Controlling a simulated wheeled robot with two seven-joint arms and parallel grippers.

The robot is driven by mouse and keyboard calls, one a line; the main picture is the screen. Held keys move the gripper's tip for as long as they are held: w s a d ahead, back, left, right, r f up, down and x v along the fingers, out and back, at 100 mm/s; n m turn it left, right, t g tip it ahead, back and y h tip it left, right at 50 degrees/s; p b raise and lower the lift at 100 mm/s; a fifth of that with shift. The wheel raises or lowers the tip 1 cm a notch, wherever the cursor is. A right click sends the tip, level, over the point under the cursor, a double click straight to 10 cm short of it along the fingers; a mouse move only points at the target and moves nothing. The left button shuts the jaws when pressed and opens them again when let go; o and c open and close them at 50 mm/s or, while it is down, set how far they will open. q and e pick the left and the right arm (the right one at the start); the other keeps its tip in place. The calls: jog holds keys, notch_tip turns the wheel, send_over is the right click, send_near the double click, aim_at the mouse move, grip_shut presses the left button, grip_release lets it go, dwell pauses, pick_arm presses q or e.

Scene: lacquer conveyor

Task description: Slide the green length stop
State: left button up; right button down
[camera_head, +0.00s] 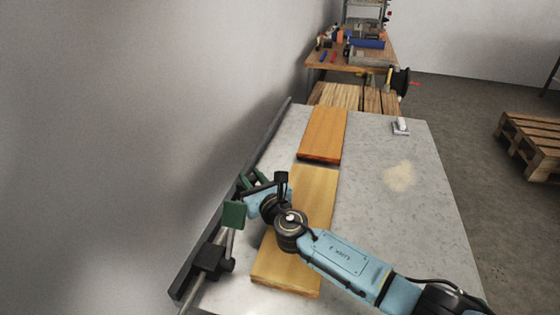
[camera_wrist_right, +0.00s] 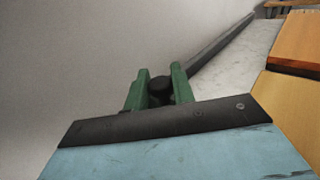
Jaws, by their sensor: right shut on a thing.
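The green length stop shows as a green block (camera_head: 234,214) at the left edge of the bench, next to the dark rail (camera_head: 266,132). My right gripper (camera_head: 250,184) reaches over the boards to the rail side, close beside this block. In the right wrist view, two green prongs stand at my right gripper (camera_wrist_right: 160,91), with a round black knob (camera_wrist_right: 160,83) between them. The gripper is shut on the stop; the exact contact is partly hidden by the gripper body. My left gripper is not in view.
An orange board (camera_head: 322,135) and a paler board (camera_head: 285,275) lie end to end on the grey bench (camera_head: 390,230). A black clamp (camera_head: 212,258) sits nearer along the rail. A small white object (camera_head: 400,126) stands far right. The bench's right side is mostly clear.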

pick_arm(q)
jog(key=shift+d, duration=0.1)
pick_arm(e)
jog(key=shift+s+a+f, duration=0.1)
jog(key=c, duration=1.3)
grip_release()
jog(key=shift+o, duration=0.2)
jog(key=shift+s, duration=0.2)
jog(key=p+v, duration=0.3)
jog(key=v, duration=0.8)
jog(key=shift+s+d, duration=0.5)
jog(key=shift+s, duration=0.3)
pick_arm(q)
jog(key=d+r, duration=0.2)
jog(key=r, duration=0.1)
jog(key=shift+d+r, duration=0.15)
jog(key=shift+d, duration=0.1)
